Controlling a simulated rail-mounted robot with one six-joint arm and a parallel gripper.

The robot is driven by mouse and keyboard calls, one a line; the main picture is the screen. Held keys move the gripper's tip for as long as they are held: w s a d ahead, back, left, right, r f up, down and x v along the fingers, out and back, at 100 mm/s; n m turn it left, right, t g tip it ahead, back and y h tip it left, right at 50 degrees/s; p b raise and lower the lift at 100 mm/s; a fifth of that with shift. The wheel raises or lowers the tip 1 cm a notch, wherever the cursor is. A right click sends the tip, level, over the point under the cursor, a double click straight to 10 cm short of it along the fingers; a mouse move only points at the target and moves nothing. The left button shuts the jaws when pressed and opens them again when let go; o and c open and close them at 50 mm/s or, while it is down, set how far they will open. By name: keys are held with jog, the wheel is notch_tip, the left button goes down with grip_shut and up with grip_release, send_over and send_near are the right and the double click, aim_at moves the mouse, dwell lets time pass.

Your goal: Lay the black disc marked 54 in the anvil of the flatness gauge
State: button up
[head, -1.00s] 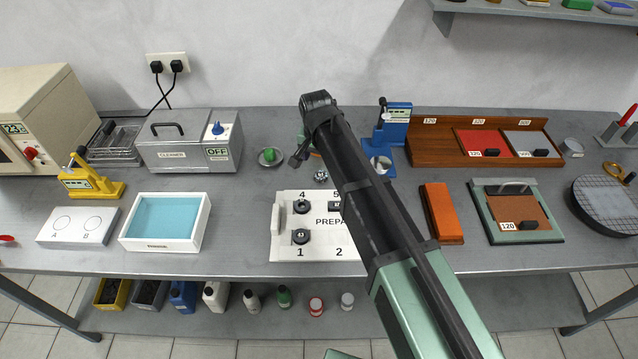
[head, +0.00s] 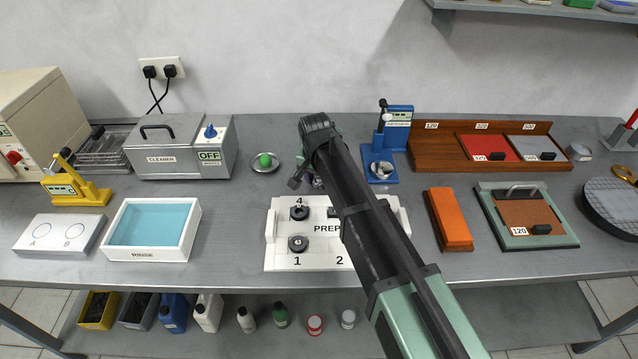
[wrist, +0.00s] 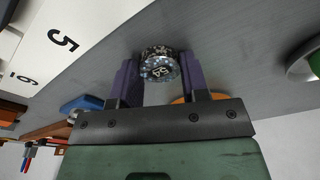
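A yellow gauge (head: 78,190) stands far left. Their labels are too small to read.
The white numbered block (head: 283,262) holds dark discs and lies just in front of my gripper. A dish with a green ball (head: 264,161) is behind left. The cleaner box (head: 165,158) and blue bath (head: 150,228) stand left; an orange block (head: 449,219) lies right.

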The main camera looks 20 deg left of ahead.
jog(key=c, duration=0.5)
jog(key=shift+r, duration=0.1)
